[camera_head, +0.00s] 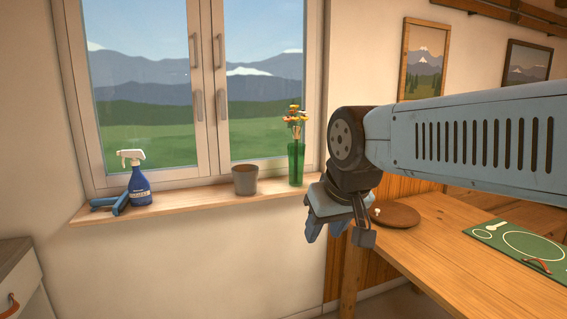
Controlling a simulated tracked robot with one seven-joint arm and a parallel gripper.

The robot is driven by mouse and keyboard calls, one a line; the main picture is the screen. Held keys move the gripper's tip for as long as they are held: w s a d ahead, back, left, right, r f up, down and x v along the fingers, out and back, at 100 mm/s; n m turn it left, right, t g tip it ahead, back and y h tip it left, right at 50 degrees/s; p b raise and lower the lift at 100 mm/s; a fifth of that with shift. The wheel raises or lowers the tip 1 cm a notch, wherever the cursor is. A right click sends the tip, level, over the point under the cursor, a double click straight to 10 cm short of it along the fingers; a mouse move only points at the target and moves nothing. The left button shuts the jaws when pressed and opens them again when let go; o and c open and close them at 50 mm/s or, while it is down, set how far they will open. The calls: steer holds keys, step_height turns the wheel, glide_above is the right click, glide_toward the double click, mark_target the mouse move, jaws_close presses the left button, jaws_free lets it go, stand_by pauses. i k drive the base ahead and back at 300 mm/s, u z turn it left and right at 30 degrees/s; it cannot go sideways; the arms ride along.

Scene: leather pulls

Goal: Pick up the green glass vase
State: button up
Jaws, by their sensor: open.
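The green glass vase (296,166) stands upright on the right end of the window sill, with several orange, yellow and white flowers in it. My gripper (338,238) hangs at the end of my blue arm, to the right of the vase and lower in the picture. Its fingers point down, are apart and hold nothing. The gripper does not touch the vase. Nothing covers the vase from this view.
On the wooden sill (215,193), a grey pot (245,179) stands just left of the vase. A blue spray bottle (138,180) and a blue tool-like object (108,203) are farther left. A wooden table (440,225) with a brown round board (396,214) and green mat (520,243) lies right.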

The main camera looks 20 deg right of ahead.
mark_target(296, 154)
steer(key=u, duration=0.05)
steer(key=i, duration=1.15)
steer(key=z, duration=0.5)
steer(key=k, duration=0.9)
steer(key=z, duration=0.15)
steer(key=i, duration=0.9)
steer(key=u, duration=0.05)
